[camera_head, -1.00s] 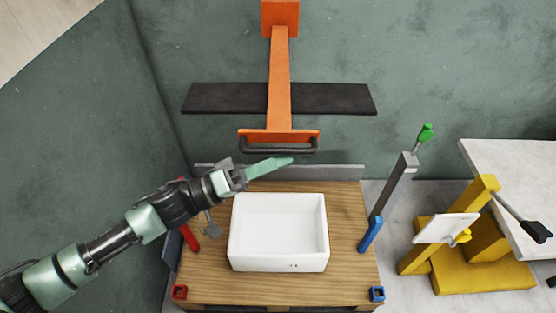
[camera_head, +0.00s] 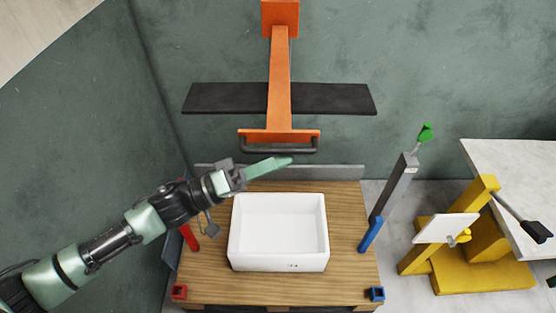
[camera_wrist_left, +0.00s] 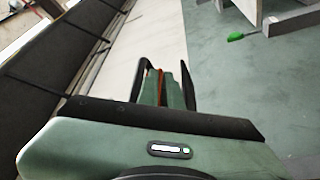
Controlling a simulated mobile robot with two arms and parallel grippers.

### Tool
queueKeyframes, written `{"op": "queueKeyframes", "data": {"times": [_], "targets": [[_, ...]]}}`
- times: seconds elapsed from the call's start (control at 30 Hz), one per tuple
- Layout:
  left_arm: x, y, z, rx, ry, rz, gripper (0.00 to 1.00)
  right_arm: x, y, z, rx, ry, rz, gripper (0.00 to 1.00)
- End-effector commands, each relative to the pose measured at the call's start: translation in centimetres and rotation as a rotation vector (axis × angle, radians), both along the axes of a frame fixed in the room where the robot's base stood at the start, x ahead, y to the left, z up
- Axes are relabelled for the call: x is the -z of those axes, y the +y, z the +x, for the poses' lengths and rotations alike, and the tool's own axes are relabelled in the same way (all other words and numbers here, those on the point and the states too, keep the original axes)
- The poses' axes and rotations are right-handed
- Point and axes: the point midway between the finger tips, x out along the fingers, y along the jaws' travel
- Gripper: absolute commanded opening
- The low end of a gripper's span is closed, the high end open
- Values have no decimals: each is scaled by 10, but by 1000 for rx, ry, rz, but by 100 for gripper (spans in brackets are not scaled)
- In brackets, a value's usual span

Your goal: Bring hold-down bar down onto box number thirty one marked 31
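An orange hold-down bar (camera_head: 280,80) with a dark handle (camera_head: 280,149) at its lower end is raised against the green wall. The white box (camera_head: 279,264) stands on the wooden bench beneath it, open at the top. My left gripper (camera_head: 283,162) is just below the handle in the picture, above the box's back edge. Its green fingers (camera_wrist_left: 162,85) look close together in the wrist view; I cannot tell whether they are shut. Contact with the handle is unclear. My right gripper is out of view.
A black plank (camera_head: 225,98) lies across behind the bar. The wooden bench (camera_head: 200,283) has a red post (camera_head: 190,238) at left and a blue-based grey lever (camera_head: 390,195) at right. A yellow press (camera_head: 480,275) and a pale table (camera_head: 515,190) stand further right.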

Motion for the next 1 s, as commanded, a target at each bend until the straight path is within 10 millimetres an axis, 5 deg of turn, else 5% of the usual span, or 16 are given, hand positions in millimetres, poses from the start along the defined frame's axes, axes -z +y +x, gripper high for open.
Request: {"op": "queueKeyframes", "data": {"times": [0.37,1.0], "targets": [[2,4,-1,-1,2,1,22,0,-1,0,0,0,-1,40],[12,46,-16,-2,2,3,22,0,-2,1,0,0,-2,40]]}}
